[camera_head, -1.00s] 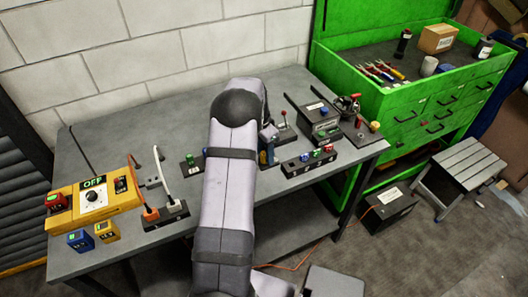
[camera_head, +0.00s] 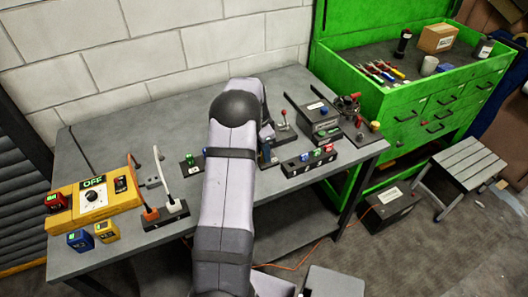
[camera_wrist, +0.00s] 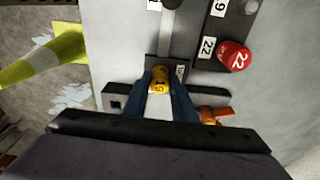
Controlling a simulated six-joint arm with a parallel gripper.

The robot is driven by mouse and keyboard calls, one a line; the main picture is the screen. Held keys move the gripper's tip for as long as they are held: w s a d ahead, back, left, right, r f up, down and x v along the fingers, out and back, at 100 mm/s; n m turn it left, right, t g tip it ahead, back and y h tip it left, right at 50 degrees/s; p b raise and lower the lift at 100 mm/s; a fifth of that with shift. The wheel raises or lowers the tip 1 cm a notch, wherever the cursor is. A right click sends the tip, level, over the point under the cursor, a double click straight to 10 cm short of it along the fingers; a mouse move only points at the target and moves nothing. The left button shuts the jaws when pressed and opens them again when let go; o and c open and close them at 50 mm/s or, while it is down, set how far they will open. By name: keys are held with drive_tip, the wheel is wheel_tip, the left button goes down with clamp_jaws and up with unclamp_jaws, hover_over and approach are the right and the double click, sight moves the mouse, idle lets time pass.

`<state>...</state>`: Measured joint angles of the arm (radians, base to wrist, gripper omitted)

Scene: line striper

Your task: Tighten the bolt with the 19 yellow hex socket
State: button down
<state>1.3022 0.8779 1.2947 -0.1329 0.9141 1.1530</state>
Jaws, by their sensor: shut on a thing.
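In the wrist view my gripper (camera_wrist: 160,82) has its two blue fingers closed around a small yellow socket (camera_wrist: 159,73). The socket is at a black block (camera_wrist: 118,101) with a white label partly covered by the fingers; I cannot tell whether it is seated or lifted. A red socket marked 22 (camera_wrist: 235,55) stands on a dark rack at the upper right, beside labels 22 and 19. In the head view my arm covers most of the gripper; only a bit of blue finger (camera_head: 265,156) shows. I cannot make out the bolt.
A black block with coloured pieces (camera_head: 308,162) lies right of my arm on the grey bench (camera_head: 120,135). A yellow control box marked OFF (camera_head: 95,205) is at left. A green tool cabinet (camera_head: 410,110) stands at right. An orange piece (camera_wrist: 213,114) lies close to the right finger.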

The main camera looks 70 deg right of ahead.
drive_tip(key=m, duration=0.5)
drive_tip(key=shift+a+f+y, duration=0.1)
drive_tip(key=shift+y, duration=0.2)
drive_tip(key=shift+s+m, duration=0.1)
drive_tip(key=shift+m, duration=0.2)
drive_tip(key=shift+m, duration=0.3)
drive_tip(key=m, duration=0.3)
drive_tip(key=shift+f+y, duration=0.1)
drive_tip(key=shift+y, duration=0.2)
drive_tip(key=shift+a+f+m+y, duration=0.1)
drive_tip(key=shift+m+y, duration=0.2)
drive_tip(key=shift+m, duration=1.6)
drive_tip(key=c, duration=1.4)
unclamp_jaws()
drive_tip(key=o, duration=0.3)
drive_tip(key=shift+r, duration=0.2)
